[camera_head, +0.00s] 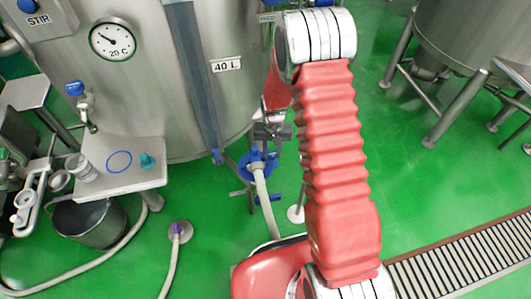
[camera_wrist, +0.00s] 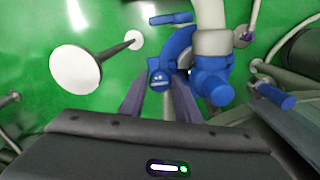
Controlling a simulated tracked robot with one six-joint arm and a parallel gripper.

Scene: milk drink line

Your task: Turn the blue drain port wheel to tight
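The blue drain port fitting (camera_head: 257,164) sits low on the front of the steel tank, with a pale hose running down from it. In the wrist view its blue ring (camera_wrist: 177,48) curves beside the hose, and a small blue knob-like part (camera_wrist: 160,78) is on its near end. My gripper (camera_head: 272,130) is just above the fitting in the head view. In the wrist view its two fingers (camera_wrist: 160,92) stand apart, one on each side of the small blue part. I cannot tell whether they touch it. The wheel's marking is not readable.
Another blue fitting (camera_wrist: 212,80) and a blue lever (camera_wrist: 274,95) are close to the right of my fingers. A white round foot (camera_wrist: 75,68) is at left. The tank (camera_head: 165,110) stands behind the fitting. A floor grate (camera_head: 450,258) is at lower right; green floor is clear around it.

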